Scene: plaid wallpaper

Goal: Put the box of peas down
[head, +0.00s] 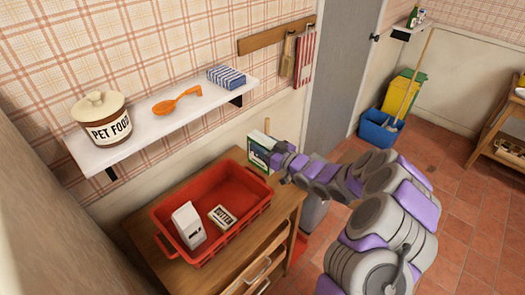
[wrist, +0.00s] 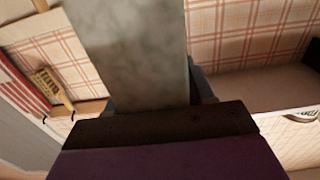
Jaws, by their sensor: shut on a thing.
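The box of peas (head: 260,146), a green and white carton, is upright near the back right corner of the wooden cabinet top (head: 290,197). My gripper (head: 275,160) is shut on it from the right side. I cannot tell whether its base touches the cabinet top. In the wrist view the box (wrist: 130,50) shows as a plain greyish face rising from my gripper (wrist: 155,108); its print is hidden there.
A red crate (head: 258,187) on the cabinet holds a milk carton (head: 188,226) and a butter pack (head: 222,216).

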